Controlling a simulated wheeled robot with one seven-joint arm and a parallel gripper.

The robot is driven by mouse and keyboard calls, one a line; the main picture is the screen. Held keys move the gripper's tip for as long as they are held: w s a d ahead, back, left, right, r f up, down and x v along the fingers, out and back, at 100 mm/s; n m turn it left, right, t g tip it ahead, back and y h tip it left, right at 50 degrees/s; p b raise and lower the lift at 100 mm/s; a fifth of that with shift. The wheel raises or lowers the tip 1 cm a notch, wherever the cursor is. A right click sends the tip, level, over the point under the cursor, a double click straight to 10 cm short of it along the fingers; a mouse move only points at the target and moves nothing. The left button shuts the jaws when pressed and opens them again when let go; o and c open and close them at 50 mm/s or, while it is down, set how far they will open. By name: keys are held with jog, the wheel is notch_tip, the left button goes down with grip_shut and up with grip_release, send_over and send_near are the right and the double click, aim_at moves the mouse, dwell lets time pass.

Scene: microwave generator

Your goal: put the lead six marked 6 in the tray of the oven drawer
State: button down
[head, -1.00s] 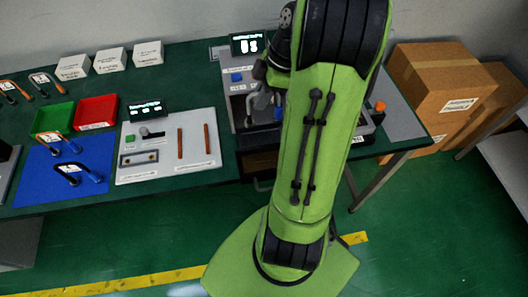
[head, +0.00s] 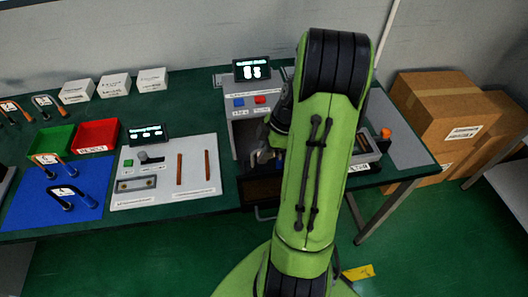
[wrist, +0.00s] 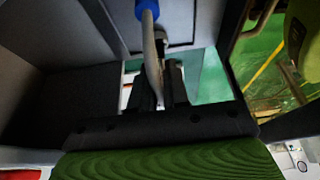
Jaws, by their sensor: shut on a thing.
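In the wrist view my gripper (wrist: 160,88) is shut on a grey, curved lead (wrist: 152,55) with a blue end; no number on it is readable. In the head view my gripper (head: 264,152) is at the open front of the grey oven (head: 242,118), partly hidden by my green arm. The oven drawer (head: 262,191) is a dark front with a handle below the cavity. Its tray cannot be made out. Two other tagged leads, one orange and blue (head: 50,160) and one dark and blue (head: 75,193), lie on a blue mat.
The blue mat (head: 30,207), a green tray (head: 53,140) and a red tray (head: 97,134) are at left. A grey panel (head: 197,150) with two brown rods stands beside the oven. Cardboard boxes (head: 435,100) stand on the right.

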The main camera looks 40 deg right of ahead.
jog(key=c, duration=1.1)
grip_release()
jog(key=shift+r+p, duration=0.2)
jog(key=shift+p, duration=0.1)
jog(key=p+v, duration=0.3)
jog(key=v, duration=0.9)
jog(key=w+a+r+m+h, duration=0.1)
jog(key=a+r+m, duration=0.15)
jog(key=a, duration=0.45)
jog(key=a+r+m+h, duration=0.15)
jog(key=a+r, duration=0.25)
jog(key=a, duration=0.4)
jog(key=shift+s+a+r+m+t+h, duration=0.25)
jog(key=shift+s+a+m+t, duration=0.3)
jog(key=shift+s+a+m, duration=0.85)
jog(key=shift+s+a+r+m+t+h, duration=0.1)
jog(key=shift+s+a+r+m+t, duration=0.3)
jog(key=shift+s+a+m, duration=0.95)
jog(key=shift+s+a+r+m+t+h, duration=0.2)
jog(key=shift+s+a+m+t, duration=0.55)
jog(key=shift+s+a, duration=1.1)
